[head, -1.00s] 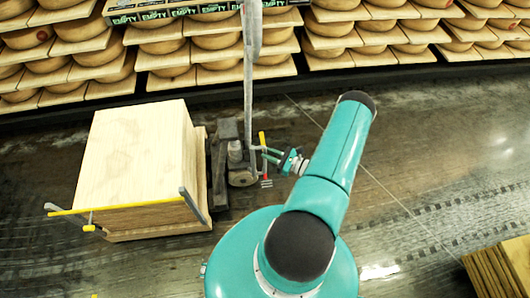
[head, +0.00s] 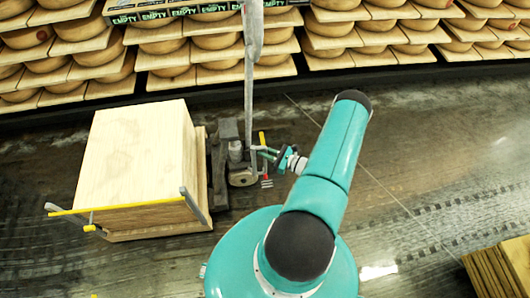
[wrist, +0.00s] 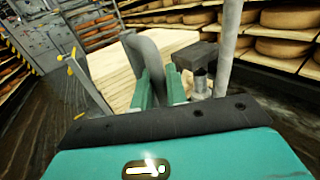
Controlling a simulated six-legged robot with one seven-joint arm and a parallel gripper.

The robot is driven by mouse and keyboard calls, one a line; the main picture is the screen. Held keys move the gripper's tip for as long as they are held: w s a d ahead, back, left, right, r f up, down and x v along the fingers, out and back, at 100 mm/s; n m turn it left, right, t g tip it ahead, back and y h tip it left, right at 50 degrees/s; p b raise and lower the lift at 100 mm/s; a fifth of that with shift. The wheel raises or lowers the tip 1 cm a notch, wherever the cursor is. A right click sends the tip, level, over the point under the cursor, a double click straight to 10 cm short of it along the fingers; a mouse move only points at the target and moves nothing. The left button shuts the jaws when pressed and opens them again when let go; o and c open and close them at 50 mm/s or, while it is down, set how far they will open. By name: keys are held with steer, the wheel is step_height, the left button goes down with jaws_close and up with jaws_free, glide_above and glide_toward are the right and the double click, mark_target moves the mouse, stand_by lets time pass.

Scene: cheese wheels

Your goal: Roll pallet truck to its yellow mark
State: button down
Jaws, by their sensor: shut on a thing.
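The pallet truck (head: 226,165) stands in the middle of the head view, with a dark body and a tall grey pole (head: 249,80) rising from it. A big pale wooden block-like load (head: 130,150) sits just left of it. My gripper (head: 262,155) reaches the truck's right side. In the wrist view my gripper's teal fingers (wrist: 160,88) are closed on a grey curved bar (wrist: 150,55), which looks like the truck's handle. The fingers partly hide its lower end. I cannot make out a clear yellow floor mark.
Shelves of cheese wheels (head: 330,45) line the back. A yellow bar with grey posts (head: 120,208) runs along the load's front. A stack of wooden boards (head: 500,272) lies at the lower right. Dark wet-looking floor (head: 420,150) is free to the right.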

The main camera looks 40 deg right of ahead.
steer(key=s+d, duration=0.8)
steer(key=d, duration=0.5)
steer(key=shift+s, duration=0.3)
steer(key=shift+s, duration=0.1)
steer(key=c, duration=1.8)
jaws_free()
steer(key=shift+s+d, duration=0.1)
steer(key=v, duration=1.3)
steer(key=shift+s+d, duration=0.1)
steer(key=shift+s, duration=0.3)
